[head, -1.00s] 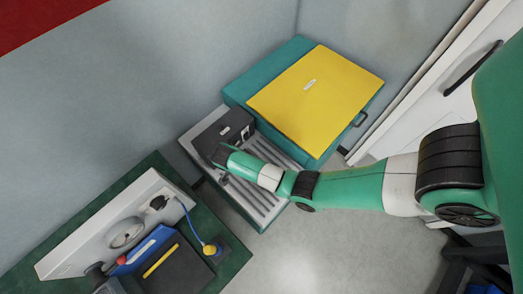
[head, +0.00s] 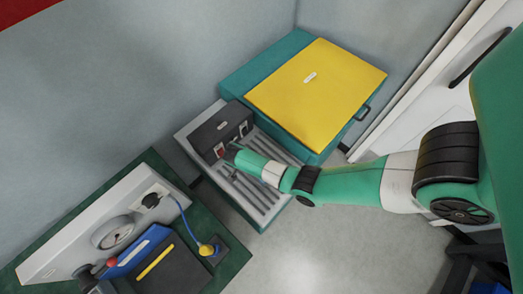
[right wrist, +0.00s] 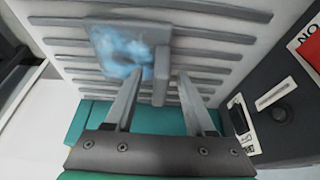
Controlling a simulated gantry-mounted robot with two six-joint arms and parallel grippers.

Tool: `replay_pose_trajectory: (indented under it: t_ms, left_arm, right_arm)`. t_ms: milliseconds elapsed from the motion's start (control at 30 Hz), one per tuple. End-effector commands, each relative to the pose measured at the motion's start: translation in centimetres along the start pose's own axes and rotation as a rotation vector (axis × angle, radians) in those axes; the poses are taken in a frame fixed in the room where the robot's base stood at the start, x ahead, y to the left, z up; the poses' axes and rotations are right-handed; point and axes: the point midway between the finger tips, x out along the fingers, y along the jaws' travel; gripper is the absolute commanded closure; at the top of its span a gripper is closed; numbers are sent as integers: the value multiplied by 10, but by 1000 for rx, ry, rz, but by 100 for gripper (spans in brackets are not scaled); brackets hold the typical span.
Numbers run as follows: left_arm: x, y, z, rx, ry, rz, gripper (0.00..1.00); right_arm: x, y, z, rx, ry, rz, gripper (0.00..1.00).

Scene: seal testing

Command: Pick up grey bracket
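The grey bracket (right wrist: 118,48) lies on the slatted grey tray (right wrist: 215,62) in the right wrist view. It has a flat plate with a blurry blue-white patch and a raised tab at its right side. My right gripper (right wrist: 160,88) is open, with one finger on each side of the raised tab and visible gaps to it. In the head view my right gripper (head: 230,158) is low over the tray, beside the black box. The bracket is not clearly distinguishable there. My left gripper is not in view.
The black box (head: 215,128) with a red-marked label stands at the tray's back left; its side also shows in the right wrist view (right wrist: 265,120). A teal case with a yellow lid (head: 315,90) is behind. A green bench (head: 235,262) with a gauge panel (head: 95,235) stands left.

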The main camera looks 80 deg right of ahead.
Motion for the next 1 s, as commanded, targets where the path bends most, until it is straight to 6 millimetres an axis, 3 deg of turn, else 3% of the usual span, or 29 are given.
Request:
replay_pose_trajectory:
  t_ms: [33,300,1000]
  left_arm:
    - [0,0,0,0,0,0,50]
    - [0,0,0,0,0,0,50]
    - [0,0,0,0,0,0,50]
  right_arm:
    - [0,0,0,0,0,0,54]
    - [0,0,0,0,0,0,100]
    - [0,0,0,0,0,1,100]
